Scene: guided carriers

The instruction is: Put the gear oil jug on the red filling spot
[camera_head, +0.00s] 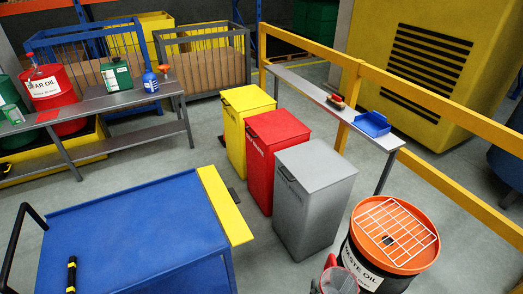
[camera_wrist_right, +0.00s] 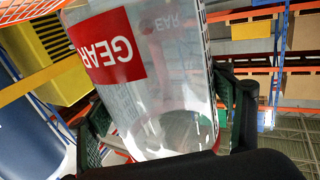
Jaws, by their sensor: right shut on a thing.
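The gear oil jug (camera_head: 340,281) is a clear container with a red part at its top, low in the head view and cut by the bottom edge. In the right wrist view the jug (camera_wrist_right: 172,95) fills the middle, with a red "GEAR" label. My right gripper (camera_wrist_right: 165,112) is shut on it, one finger on each side. The jug is in front of the waste oil drum, far from the bench. The red filling spot (camera_head: 47,116) is a flat red patch on the grey bench, below the red gear oil drum (camera_head: 52,85). My left gripper is not in view.
A blue cart (camera_head: 135,235) with a flashlight-like item stands at lower left. Yellow, red and grey bins (camera_head: 315,170) stand mid-floor. The waste oil drum (camera_head: 372,270) with an orange grid top is beside the jug. A green can (camera_head: 116,75) and blue bottle (camera_head: 150,81) occupy the bench.

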